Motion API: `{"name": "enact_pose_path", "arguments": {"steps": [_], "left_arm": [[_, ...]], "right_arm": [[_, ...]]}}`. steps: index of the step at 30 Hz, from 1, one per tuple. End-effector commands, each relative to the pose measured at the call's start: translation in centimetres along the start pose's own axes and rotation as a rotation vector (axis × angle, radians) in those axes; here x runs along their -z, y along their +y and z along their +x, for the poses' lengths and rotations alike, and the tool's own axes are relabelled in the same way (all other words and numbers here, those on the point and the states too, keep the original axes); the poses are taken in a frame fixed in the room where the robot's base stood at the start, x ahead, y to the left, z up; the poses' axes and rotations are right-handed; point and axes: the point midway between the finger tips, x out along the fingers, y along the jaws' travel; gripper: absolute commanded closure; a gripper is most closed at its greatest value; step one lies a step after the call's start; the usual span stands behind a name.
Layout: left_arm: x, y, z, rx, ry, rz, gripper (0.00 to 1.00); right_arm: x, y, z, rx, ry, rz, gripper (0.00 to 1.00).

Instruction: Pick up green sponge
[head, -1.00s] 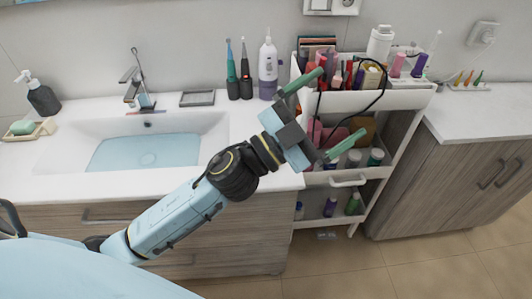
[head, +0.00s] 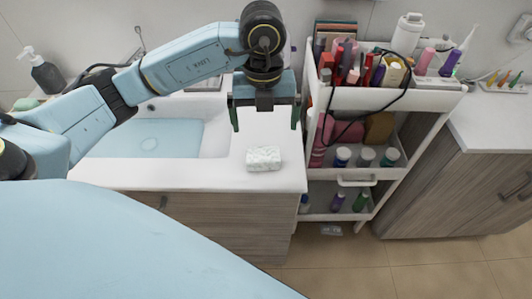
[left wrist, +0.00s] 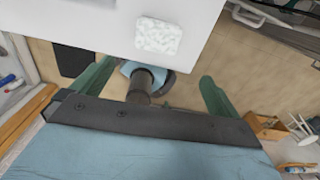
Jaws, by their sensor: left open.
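A pale, white-and-green speckled, sponge-like block (head: 264,158) lies on the white counter near its front edge, right of the sink. It also shows in the left wrist view (left wrist: 157,36), near the counter edge. My left gripper (head: 265,127) is open and empty, fingers pointing down, just behind the block in the head view. In the left wrist view its two green fingers (left wrist: 156,70) are spread apart, with the block beyond them and clear of both. My right gripper is not in view.
The sink (head: 150,138) holds water left of the block. A white cart (head: 385,98) with bottles, cosmetics and a black cable stands close to the counter's right end. A soap dispenser (head: 47,72) stands at the back left.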

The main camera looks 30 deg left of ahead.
Motion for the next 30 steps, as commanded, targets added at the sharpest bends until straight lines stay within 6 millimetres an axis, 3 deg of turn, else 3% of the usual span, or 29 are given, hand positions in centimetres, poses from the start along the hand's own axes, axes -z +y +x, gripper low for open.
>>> {"name": "enact_pose_path", "arguments": {"steps": [12,20,30], "left_arm": [[-0.2,0.5,6.8,-0.019,-0.007,-0.011,0.00],[-0.2,0.5,8.8,-0.017,-0.008,-0.009,0.00],[-0.3,0.7,13.0,-0.016,-0.008,-0.009,0.00]], "right_arm": [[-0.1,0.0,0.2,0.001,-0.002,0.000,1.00],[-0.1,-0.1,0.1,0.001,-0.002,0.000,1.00],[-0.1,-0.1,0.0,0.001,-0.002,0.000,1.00]]}}
